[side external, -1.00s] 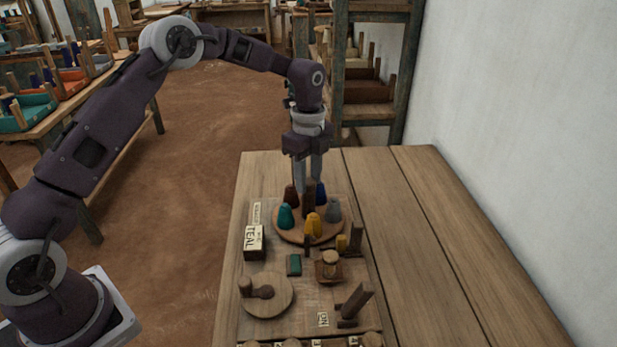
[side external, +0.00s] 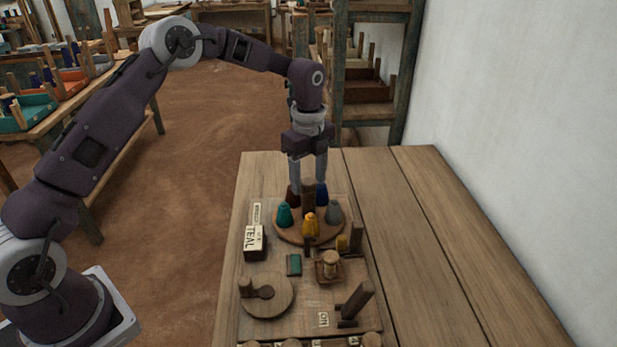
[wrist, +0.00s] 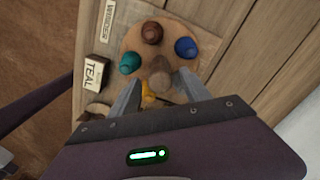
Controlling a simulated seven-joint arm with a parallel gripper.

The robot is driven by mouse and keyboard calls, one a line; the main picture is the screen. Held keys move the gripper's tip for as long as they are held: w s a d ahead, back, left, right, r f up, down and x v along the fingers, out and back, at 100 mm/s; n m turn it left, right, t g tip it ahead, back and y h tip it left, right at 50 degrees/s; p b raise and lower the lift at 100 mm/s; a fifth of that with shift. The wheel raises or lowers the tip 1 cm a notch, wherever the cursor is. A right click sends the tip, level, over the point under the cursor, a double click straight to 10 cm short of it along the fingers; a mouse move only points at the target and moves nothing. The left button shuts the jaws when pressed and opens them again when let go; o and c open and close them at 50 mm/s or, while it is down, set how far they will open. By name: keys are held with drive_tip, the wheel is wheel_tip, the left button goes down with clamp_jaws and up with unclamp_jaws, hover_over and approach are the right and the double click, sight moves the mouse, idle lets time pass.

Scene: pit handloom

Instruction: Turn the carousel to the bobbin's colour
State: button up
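The yellow cone is at the near side, just behind a short dark peg (side external: 307,246). A brown post (side external: 308,201) stands at the carousel's centre. My gripper (side external: 308,184) is open above the carousel, with its fingers apart on either side of the post top; contact cannot be told.
A dark box labelled TEAL (side external: 255,243) stands left of the carousel. Nearer are a small teal block (side external: 294,264), a wooden spool (side external: 329,264), a disc with a crank (side external: 267,296) and a lever (side external: 357,299). The table's right side (side external: 450,260) is clear.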

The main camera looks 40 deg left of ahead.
drive_tip(key=shift+r, duration=0.1)
wheel_tip(320, 180, up, 6)
drive_tip(key=shift+r, duration=0.45)
drive_tip(key=shift+s+r, duration=0.15)
drive_tip(key=shift+r, duration=0.15)
drive_tip(key=s+d+r+n+t+y, duration=0.1)
drive_tip(key=s+d+r+n+t, duration=0.15)
drive_tip(key=s+r+n, duration=0.95)
drive_tip(key=s+n+t+h, duration=0.1)
drive_tip(key=s+n+t, duration=0.2)
drive_tip(key=s, duration=2)
drive_tip(key=f+n, duration=0.1)
drive_tip(key=n, duration=0.4)
drive_tip(key=shift+s+a, duration=0.3)
drive_tip(key=shift+s, duration=0.05)
